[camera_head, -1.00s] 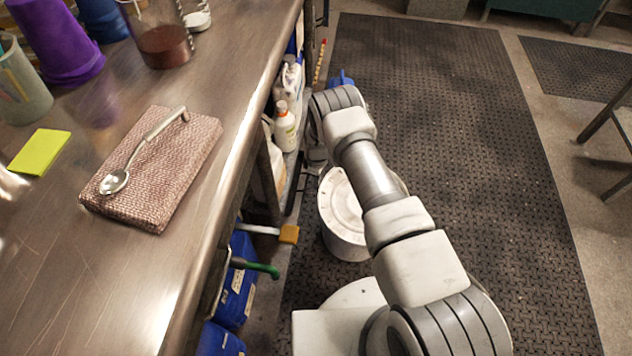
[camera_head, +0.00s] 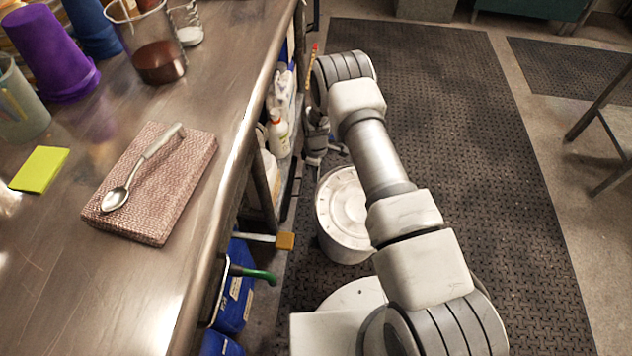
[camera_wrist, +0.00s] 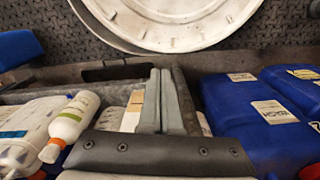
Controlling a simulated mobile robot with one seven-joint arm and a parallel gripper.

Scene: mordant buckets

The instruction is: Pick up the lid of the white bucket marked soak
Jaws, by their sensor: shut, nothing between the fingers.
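The white bucket (camera_head: 345,215) stands on the dark mat beside the bench, with its round white lid (camera_head: 340,200) on top. My arm hides part of its right side in the head view. In the wrist view the lid (camera_wrist: 170,22) fills the top, cut off by the frame edge. No soak marking can be read. My gripper (camera_wrist: 161,75) is shut and empty, its fingertips together below the lid in the picture and apart from it. In the head view my gripper (camera_head: 314,150) is small, between the bench shelf and the bucket.
Blue containers (camera_wrist: 255,118) and a white bottle (camera_wrist: 70,118) stand close around my gripper on the shelf side. The steel bench (camera_head: 200,215) holds a folded cloth and spoon. The mat (camera_head: 450,130) right of my arm is clear.

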